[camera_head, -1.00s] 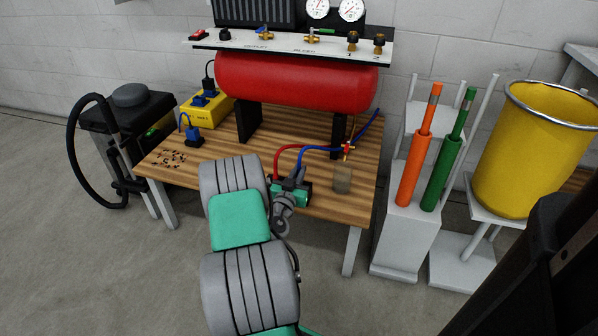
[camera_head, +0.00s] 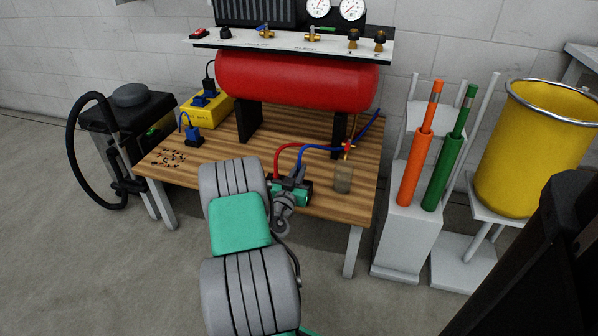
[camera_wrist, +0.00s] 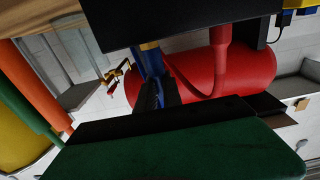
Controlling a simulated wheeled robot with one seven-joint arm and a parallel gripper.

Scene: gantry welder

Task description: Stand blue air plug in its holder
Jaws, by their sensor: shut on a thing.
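My gripper (camera_head: 298,186) is over the front of the wooden bench, seen from behind. In the wrist view its dark fingers (camera_wrist: 158,94) are shut on the blue air plug (camera_wrist: 150,62), which has a brass-coloured band. A blue hose (camera_head: 318,149) runs from the gripper area to a brass fitting at the back. The plug itself is mostly hidden by my gripper in the head view. A small translucent grey cup (camera_head: 343,179), which looks like the holder, stands upright on the bench just right of my gripper, apart from it.
The red tank (camera_head: 295,82) stands behind on dark legs. Orange (camera_head: 413,170) and green (camera_head: 442,174) tubes stand off the bench's right side.

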